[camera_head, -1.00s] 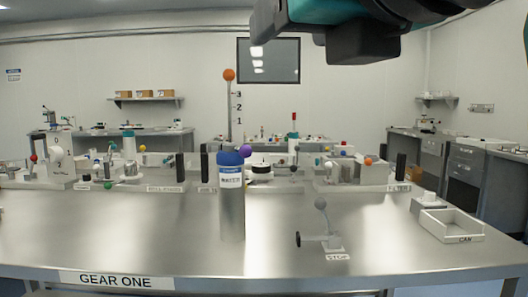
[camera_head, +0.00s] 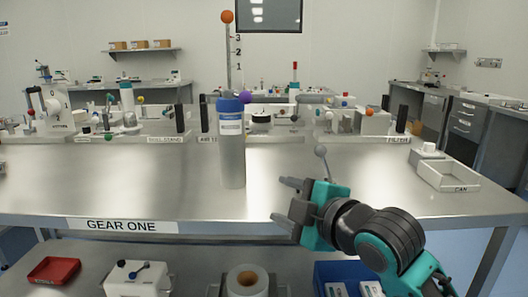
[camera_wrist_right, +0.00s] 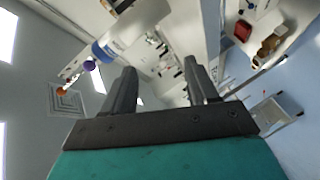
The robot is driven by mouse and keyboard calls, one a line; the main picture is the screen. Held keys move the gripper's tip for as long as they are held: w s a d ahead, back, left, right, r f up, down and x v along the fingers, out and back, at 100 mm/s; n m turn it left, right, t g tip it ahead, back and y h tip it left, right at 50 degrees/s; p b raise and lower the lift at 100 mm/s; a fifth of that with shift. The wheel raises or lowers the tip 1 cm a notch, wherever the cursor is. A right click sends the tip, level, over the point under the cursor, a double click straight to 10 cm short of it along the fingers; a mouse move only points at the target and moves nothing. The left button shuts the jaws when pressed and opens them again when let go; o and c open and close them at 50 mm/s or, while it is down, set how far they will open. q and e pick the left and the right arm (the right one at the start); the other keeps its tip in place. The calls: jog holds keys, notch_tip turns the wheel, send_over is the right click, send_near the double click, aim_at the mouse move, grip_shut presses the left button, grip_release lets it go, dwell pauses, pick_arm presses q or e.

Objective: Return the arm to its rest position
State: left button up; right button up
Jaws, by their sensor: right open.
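My right gripper (camera_head: 288,203) is in front of the bench's front edge, right of centre in the head view. Its grey fingers point left and are apart, with nothing between them. The right wrist view also shows the two spread fingers (camera_wrist_right: 158,88) with nothing held. My right arm comes in from the lower right, with teal and black links. My left gripper is in neither current view.
A steel bench (camera_head: 90,190) labelled GEAR ONE spans the view. A silver cylinder with a blue cap (camera_head: 231,150) stands on it, left of my gripper. A grey-knobbed lever (camera_head: 321,152) is behind my gripper. A CAN tray (camera_head: 450,180) is at right. A shelf below holds a red tray (camera_head: 54,270).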

jog(key=s+d+f+m+h, duration=0.1)
jog(key=s+d+f+m, duration=0.1)
jog(key=f+m, duration=0.35)
jog(key=s+d+f+m+h, duration=0.1)
jog(key=s+d+f+m, duration=0.1)
jog(key=f, duration=0.7)
jog(key=s+d+f+m+h, duration=0.1)
jog(key=s+d+f+m, duration=0.15)
jog(key=f, duration=0.45)
jog(key=s+d+f+m+g+h, duration=0.2)
jog(key=s+d+f+m, duration=0.2)
jog(key=s+f+m, duration=0.55)
pick_arm(q)
notch_tip(320, 180, up, 6)
jog(key=s+a+y+p, duration=0.1)
jog(key=a+p, duration=0.1)
jog(key=p, duration=0.8)
jog(key=shift+s+a, duration=0.25)
jog(key=shift+a, duration=0.15)
pick_arm(e)
jog(key=s+d+r+n+h, duration=0.1)
jog(key=s+d+r+n, duration=0.1)
jog(key=s+d+r, duration=0.1)
jog(key=shift+v, duration=0.8)
jog(key=shift+a+n, duration=0.1)
jog(key=shift+n, duration=0.15)
